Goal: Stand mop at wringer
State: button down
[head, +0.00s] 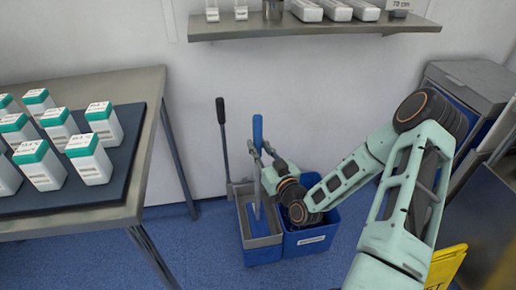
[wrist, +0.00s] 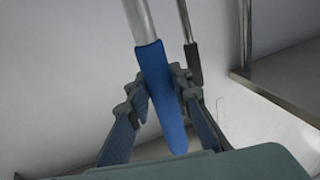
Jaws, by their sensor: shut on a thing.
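The mop stands nearly upright, its blue grip (head: 257,132) at the top and its pale pole running down into the grey wringer (head: 262,242). The wringer sits on the left part of the blue bucket (head: 318,238). The mop's head is hidden inside. My gripper (head: 266,158) is shut on the mop at its upper end. In the wrist view the blue grip (wrist: 163,92) lies between the two fingers of my gripper (wrist: 158,85). The wringer's lever (head: 222,130), with a black grip, rises just left of the mop.
A steel table (head: 150,110) with white and teal bottles (head: 92,158) stands at the left. A wall shelf (head: 300,30) hangs above. A grey cabinet (head: 470,78) and a yellow sign (head: 446,266) are at the right. Blue floor is clear before the bucket.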

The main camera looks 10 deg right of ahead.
jog(key=shift+r, duration=0.15)
jog(key=c, duration=1.7)
grip_release()
jog(key=shift+f, duration=0.2)
jog(key=shift+c, duration=0.2)
jog(key=shift+r, duration=0.1)
jog(key=shift+r, duration=0.15)
jog(key=p+v, duration=0.2)
jog(key=v, duration=1)
